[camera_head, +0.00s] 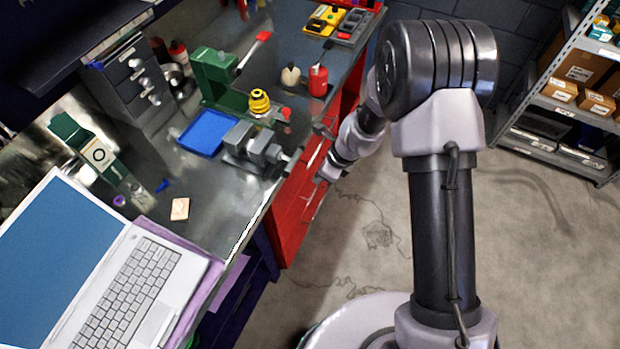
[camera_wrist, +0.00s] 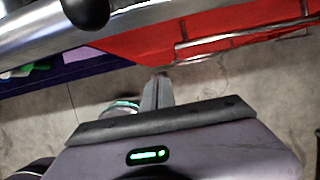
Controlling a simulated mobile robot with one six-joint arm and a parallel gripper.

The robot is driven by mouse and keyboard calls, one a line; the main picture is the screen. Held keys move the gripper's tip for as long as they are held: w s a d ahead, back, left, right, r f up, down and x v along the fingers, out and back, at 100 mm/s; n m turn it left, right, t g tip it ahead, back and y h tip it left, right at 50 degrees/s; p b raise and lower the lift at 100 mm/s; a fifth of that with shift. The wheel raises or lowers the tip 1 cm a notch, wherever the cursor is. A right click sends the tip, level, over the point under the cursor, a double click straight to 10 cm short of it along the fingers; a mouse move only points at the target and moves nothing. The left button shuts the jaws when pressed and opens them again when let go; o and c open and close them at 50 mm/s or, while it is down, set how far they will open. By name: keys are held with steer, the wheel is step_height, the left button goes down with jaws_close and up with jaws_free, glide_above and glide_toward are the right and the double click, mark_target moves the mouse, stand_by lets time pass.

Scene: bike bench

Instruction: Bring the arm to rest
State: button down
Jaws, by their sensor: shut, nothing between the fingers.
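My gripper (camera_wrist: 162,78) shows in the wrist view with its two fingers together and nothing between them. It is in front of the red drawer cabinet (camera_wrist: 230,28), apart from it as far as I can tell, over the concrete floor. In the head view my arm is folded, with its upper part raised at the right and its wrist beside the bench's front edge. The fingers themselves are hard to make out there.
The metal bench (camera_head: 215,190) holds a vise (camera_head: 255,148), a blue tray (camera_head: 207,132), a laptop (camera_head: 125,290) and a red bottle (camera_head: 318,80). The red cabinet (camera_head: 290,215) with bar handles is below. A shelf with boxes (camera_head: 575,75) stands right. Floor between is clear.

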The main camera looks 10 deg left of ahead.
steer(key=s+d+r+n+t+b, duration=0.15)
steer(key=r+n, duration=0.25)
steer(key=r, duration=0.5)
steer(key=s+d+r+n+t+b, duration=0.1)
steer(key=s+d+r+n, duration=0.15)
steer(key=r, duration=0.75)
steer(key=s+d+r+n+t+h+b, duration=0.1)
steer(key=s+d+r+n, duration=0.3)
steer(key=s, duration=0.5)
steer(key=s+d+r+n+t+h+b, duration=0.1)
steer(key=s+d+r+n, duration=0.4)
steer(key=s, duration=0.4)
steer(key=shift+s+d+r+n, duration=0.35)
steer(key=shift+d+n, duration=0.35)
steer(key=shift+n, duration=0.15)
